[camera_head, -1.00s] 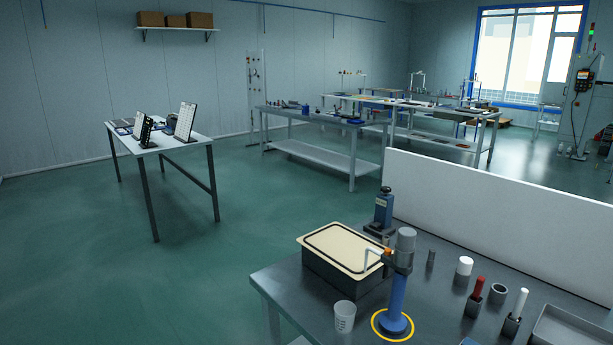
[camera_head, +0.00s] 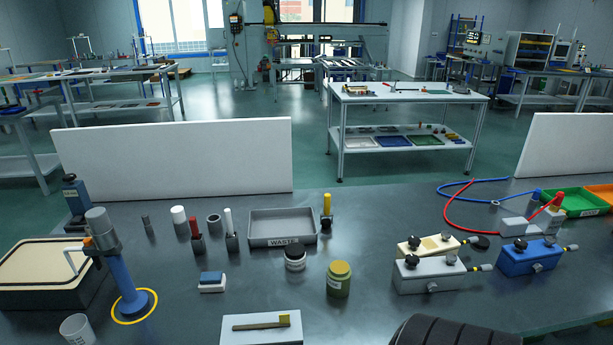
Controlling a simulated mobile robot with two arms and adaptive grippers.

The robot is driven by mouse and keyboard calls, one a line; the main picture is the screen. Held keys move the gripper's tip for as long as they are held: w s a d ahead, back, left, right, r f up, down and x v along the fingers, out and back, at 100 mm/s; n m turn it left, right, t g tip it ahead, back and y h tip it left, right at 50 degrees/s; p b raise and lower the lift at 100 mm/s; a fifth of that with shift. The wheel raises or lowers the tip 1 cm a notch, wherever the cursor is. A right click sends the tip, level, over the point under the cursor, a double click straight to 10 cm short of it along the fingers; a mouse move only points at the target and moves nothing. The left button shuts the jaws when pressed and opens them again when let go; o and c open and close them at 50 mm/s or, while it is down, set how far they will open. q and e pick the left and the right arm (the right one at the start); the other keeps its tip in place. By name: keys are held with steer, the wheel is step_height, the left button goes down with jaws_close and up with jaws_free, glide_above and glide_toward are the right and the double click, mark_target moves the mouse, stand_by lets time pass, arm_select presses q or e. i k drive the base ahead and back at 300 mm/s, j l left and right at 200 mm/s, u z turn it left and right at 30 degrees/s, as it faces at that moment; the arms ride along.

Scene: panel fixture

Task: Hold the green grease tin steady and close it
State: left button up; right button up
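The green grease tin (camera_head: 339,279) stands upright on the dark bench top, in the middle of the head view. It is olive green with a paler label and a yellowish top. I cannot tell from here whether that top is a lid fully seated on it. Neither of my grippers shows in the head view. A dark rounded shape at the bottom edge, right of centre, may be part of my own arm.
A grey waste tray (camera_head: 282,241) is behind. A white block with a brush (camera_head: 262,326) lies in front. Valve boxes (camera_head: 429,275) stand right. A blue post (camera_head: 122,275) and a lidded bin (camera_head: 45,275) are left.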

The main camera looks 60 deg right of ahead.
mark_target(338, 278)
steer(key=z, duration=1.95)
